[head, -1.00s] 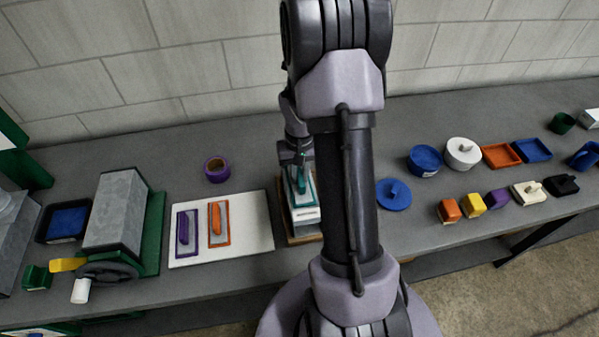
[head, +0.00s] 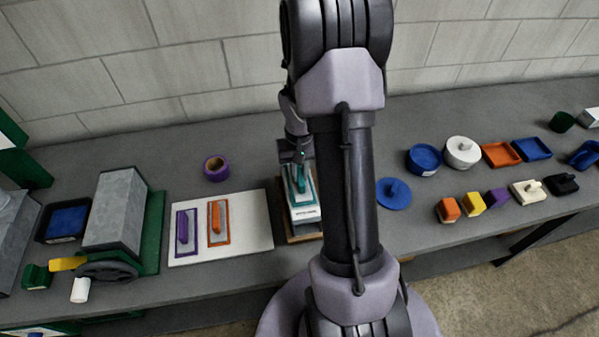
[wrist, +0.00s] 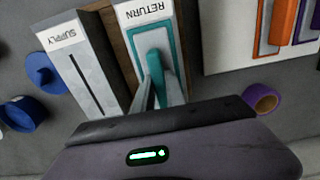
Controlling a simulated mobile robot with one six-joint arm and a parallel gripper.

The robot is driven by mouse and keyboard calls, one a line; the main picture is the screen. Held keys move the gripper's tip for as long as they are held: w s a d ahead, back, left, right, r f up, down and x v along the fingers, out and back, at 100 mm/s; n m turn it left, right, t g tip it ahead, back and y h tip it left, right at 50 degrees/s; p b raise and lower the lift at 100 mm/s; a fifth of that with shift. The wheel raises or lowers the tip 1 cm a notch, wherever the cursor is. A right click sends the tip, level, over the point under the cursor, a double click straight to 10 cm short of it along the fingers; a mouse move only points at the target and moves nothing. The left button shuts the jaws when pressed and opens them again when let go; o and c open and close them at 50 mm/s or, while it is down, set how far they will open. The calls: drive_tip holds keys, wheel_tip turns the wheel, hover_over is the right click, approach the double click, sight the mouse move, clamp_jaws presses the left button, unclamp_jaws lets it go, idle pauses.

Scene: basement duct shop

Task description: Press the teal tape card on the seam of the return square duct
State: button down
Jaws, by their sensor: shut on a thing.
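The return square duct (wrist: 125,18) lies with its white, RETURN-labelled face up in the wrist view. Its near end shows beside my arm in the head view (head: 306,214). The teal tape card (wrist: 156,66), a grey pad with a teal border and raised handle, lies along that face. It appears flat on it, but contact is hard to judge. My gripper (wrist: 158,92) is shut on the card's handle. The seam of the return duct is hidden under the card. In the head view the gripper (head: 295,160) is partly hidden by my arm.
The supply duct (wrist: 88,75), with a bare dark seam, lies beside the return duct. A white board (head: 245,230) with purple (head: 184,236) and orange (head: 218,222) cards is to the left. A purple tape roll (head: 215,168) stands behind it. A blue lid (head: 393,195) lies right of my arm.

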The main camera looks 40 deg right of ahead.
sight(299, 173)
drive_tip(key=shift+s+a+f+b, duration=0.1)
drive_tip(key=shift+f+b, duration=0.4)
drive_tip(key=shift+f, duration=0.05)
idle(1.2)
wheel_tip(299, 173, up, 8)
drive_tip(key=p, duration=0.6)
drive_tip(key=shift+r, duration=0.2)
drive_tip(key=shift+f, duration=0.1)
